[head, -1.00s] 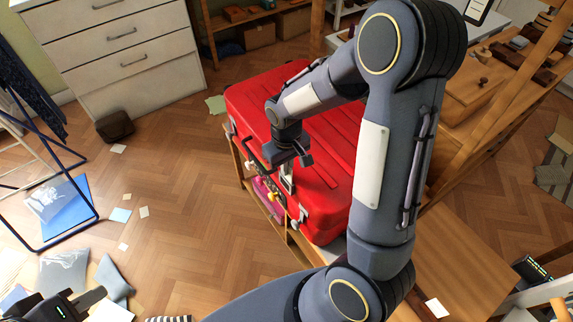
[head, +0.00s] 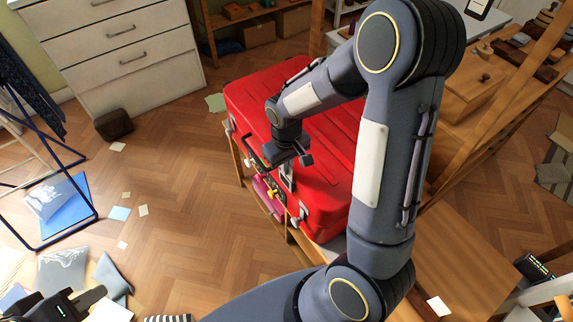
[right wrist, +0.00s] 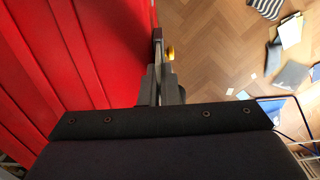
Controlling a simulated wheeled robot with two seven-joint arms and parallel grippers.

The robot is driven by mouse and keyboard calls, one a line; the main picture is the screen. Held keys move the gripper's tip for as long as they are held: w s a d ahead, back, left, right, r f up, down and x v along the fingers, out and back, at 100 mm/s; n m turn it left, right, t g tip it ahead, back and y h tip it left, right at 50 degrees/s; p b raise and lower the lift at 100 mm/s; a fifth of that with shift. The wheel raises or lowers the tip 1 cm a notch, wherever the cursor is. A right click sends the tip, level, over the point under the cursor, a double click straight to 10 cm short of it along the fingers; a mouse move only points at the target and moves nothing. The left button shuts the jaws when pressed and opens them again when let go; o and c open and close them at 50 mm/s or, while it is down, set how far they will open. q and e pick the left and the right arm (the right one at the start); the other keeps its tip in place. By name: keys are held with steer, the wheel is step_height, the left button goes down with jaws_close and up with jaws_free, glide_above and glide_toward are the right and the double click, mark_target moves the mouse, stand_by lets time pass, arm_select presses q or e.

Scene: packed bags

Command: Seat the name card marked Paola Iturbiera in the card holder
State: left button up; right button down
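My right gripper (head: 291,156) is just above the front edge of the red suitcase (head: 245,100), near a silver latch (head: 287,175). In the right wrist view its fingers (right wrist: 160,88) are close together and look shut. I cannot tell whether anything thin is between them. The suitcase fills the left of that view, with a small yellow piece (right wrist: 170,53) beyond the fingertips. My left gripper (head: 88,300) is partly in view at the lower left, over the floor; its opening is unclear. I can make out neither the Paola Iturbiera card nor the card holder for certain.
The suitcase lies on a wooden stand (head: 238,160). A white card (head: 438,306) lies on a wooden top at the lower right, its marking unreadable. Papers (head: 120,213) and cushions (head: 62,268) lie on the floor at left. A drawer cabinet (head: 120,50) stands behind.

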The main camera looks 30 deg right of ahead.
steer(key=shift+r+p, duration=1.65)
steer(key=shift+r, duration=0.55)
steer(key=shift+f+b, duration=2.15)
steer(key=shift+f, duration=0.35)
steer(key=c, duration=1.6)
jaws_free()
steer(key=shift+r, duration=0.1)
step_height(320, 180, up, 7)
steer(key=shift+f+p, duration=0.1)
steer(key=shift+p, duration=0.2)
steer(key=shift+r, duration=0.5)
